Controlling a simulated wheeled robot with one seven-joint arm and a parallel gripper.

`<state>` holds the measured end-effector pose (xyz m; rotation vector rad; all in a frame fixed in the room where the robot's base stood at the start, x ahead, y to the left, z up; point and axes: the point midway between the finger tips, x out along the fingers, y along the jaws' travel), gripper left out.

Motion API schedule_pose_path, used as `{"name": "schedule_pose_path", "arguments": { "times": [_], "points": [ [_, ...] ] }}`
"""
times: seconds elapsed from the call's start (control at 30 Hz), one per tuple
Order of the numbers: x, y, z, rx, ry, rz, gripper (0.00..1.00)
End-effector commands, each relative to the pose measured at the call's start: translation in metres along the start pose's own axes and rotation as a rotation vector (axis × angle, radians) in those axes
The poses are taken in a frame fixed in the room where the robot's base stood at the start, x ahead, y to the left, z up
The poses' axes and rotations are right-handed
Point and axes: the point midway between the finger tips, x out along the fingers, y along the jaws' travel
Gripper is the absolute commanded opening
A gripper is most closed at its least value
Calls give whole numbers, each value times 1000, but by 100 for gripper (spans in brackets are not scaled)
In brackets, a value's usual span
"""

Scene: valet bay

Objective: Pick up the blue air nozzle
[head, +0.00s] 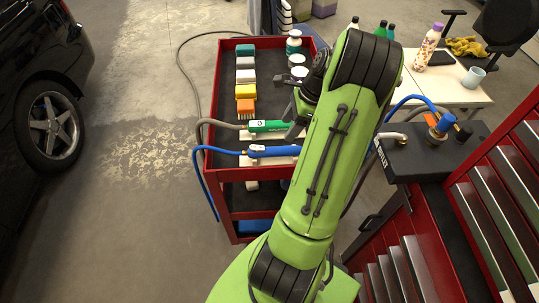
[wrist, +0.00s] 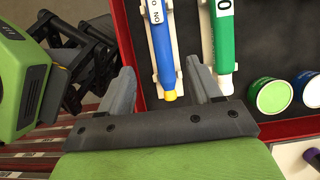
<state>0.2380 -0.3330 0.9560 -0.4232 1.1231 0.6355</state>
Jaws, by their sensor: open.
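The blue air nozzle (head: 275,151) lies in a pale cradle at the near end of the red cart's top, with its blue hose running off the left edge. In the wrist view the blue nozzle (wrist: 162,45) shows a white label and a yellow tip. My gripper (wrist: 159,68) is open, with one finger on each side of the blue nozzle's tip end in that view. The nozzle appears apart from both fingers; the height between them is hard to judge. In the head view my arm hides most of the gripper and the nozzle's right end.
A green nozzle (head: 268,126) lies in its own cradle just behind the blue one, close to my right finger in the wrist view (wrist: 224,40). The red cart (head: 208,165) has a raised rim. Brushes, sponges and jars stand farther back. A red tool cabinet (head: 520,165) is at right.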

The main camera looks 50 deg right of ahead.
Motion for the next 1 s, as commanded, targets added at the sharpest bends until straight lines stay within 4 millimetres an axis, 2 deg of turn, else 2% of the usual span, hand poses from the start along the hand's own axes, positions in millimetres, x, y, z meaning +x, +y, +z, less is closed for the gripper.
{"name": "schedule_pose_path", "arguments": {
  "times": [0.03,0.1,0.2,0.37,0.6,0.8,0.83,1.0],
  "points": [
    [18,1,-1,-1,0,4,64],
    [35,1,-1,0,0,4,64],
    [51,0,-1,-1,1,2,64],
    [64,0,-1,-2,1,1,64],
    [107,-1,-3,-3,1,3,64],
    [108,-1,-2,-3,3,0,64],
    [107,-1,-2,-2,3,0,62],
    [107,-1,-2,-2,3,0,36]
  ]
}}
